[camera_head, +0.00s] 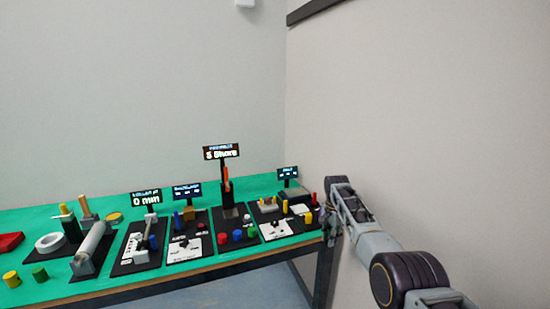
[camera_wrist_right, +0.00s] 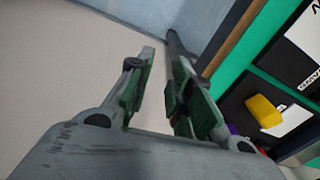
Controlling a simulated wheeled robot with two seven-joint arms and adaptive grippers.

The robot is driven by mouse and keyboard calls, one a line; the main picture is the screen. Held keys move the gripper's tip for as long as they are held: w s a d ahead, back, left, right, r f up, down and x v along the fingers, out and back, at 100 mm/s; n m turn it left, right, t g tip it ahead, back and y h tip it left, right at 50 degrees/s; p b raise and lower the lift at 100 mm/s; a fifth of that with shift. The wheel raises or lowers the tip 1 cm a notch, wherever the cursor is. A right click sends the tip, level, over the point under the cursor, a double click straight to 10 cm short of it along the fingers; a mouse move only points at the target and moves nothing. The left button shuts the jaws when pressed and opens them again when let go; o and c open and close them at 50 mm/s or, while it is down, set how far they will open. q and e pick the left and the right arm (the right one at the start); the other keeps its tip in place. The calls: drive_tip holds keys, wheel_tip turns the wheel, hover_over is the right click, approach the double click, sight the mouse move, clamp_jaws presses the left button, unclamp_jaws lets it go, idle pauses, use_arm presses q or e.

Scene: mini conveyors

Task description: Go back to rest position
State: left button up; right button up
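My right arm comes in from the right in the head view. Its gripper (camera_head: 331,222) is beside the right end of the green-topped table (camera_head: 262,184), at about the height of the top. In the right wrist view the two fingers of this gripper (camera_wrist_right: 160,62) stand apart with nothing between them. They point past the table's edge, with the wall or floor behind. My left arm and gripper are not in view.
Small stations on black mats with little screens (camera_head: 286,172) line the table. A yellow block (camera_head: 308,218) stands near its right end, close to my right gripper. A red block (camera_head: 10,242) lies at far left. A bare wall (camera_head: 420,110) rises close on the right.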

drive_tip(key=s+d+f+n, duration=0.2)
drive_tip(key=s+f, duration=0.2)
drive_tip(key=f, duration=0.8)
drive_tip(key=s+d+f+n, duration=0.1)
drive_tip(key=s+d+f, duration=0.15)
drive_tip(key=f, duration=0.95)
drive_tip(key=s+d+f+n, duration=0.3)
drive_tip(key=s+f, duration=1.2)
drive_tip(key=f, duration=0.4)
drive_tip(key=s+d+f+n+t+h+p, duration=0.1)
drive_tip(key=s+f+n, duration=0.1)
drive_tip(key=s+f, duration=0.6)
drive_tip(key=s+d+f+n, duration=0.15)
drive_tip(key=s+f, duration=0.25)
drive_tip(key=s, duration=0.8)
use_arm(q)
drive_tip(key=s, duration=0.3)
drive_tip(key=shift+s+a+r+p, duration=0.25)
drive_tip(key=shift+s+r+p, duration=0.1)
use_arm(e)
drive_tip(key=s+f+n, duration=0.2)
drive_tip(key=s, duration=1.1)
drive_tip(key=s+d+f+n, duration=0.1)
drive_tip(key=s+f+n, duration=0.2)
drive_tip(key=s, duration=1)
drive_tip(key=shift+s+f, duration=0.25)
drive_tip(key=shift+f, duration=0.1)
